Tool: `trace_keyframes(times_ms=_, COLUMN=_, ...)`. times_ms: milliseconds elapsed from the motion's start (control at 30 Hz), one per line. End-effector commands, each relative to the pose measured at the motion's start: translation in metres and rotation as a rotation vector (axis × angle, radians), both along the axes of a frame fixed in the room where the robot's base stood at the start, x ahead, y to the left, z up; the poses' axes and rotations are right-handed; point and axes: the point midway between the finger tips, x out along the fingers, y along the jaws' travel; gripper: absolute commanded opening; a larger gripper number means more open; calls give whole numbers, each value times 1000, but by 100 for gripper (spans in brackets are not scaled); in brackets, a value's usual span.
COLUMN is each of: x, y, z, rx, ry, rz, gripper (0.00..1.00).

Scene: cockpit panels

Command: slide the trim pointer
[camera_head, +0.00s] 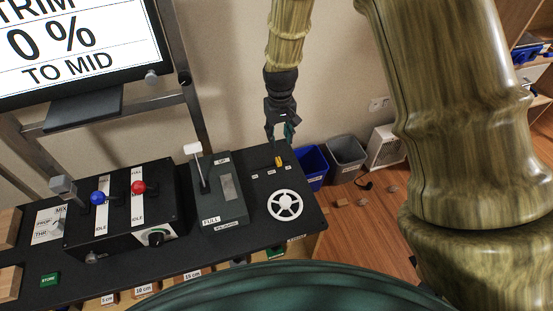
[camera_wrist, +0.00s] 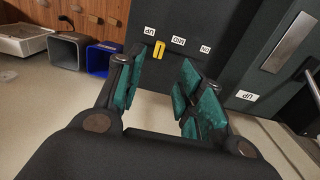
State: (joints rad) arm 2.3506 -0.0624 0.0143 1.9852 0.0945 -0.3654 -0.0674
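The trim pointer is a small yellow tab (camera_head: 279,162) on the dark console top, beside a row of white labels. In the wrist view the yellow trim pointer (camera_wrist: 158,50) stands closest to the UP label (camera_wrist: 150,31), with the MID label (camera_wrist: 178,40) and DN label (camera_wrist: 204,49) to the right. My gripper (camera_head: 281,137) is above and behind the pointer in the head view. In the wrist view my gripper (camera_wrist: 158,88) has its green-padded fingers apart, with nothing between them. The pointer shows beyond the gap and looks untouched.
A screen (camera_head: 80,45) reads TRIM, 0 %, TO MID. A white handwheel (camera_head: 285,205) is in front of the pointer. A flap lever box (camera_head: 218,190) and a throttle box (camera_head: 120,210) stand left. Bins (camera_head: 345,153) stand on the floor right of the console.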

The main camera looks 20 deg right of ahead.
Motion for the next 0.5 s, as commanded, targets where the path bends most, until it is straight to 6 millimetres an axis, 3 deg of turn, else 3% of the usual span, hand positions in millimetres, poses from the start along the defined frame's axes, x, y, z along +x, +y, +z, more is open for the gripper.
trace_keyframes(times_ms=33, x=0, y=0, z=-12, rx=0, ry=0, rz=0, gripper=38)
trace_keyframes(times_ms=500, x=0, y=3, z=-37, rx=0, ry=3, rz=4, gripper=38)
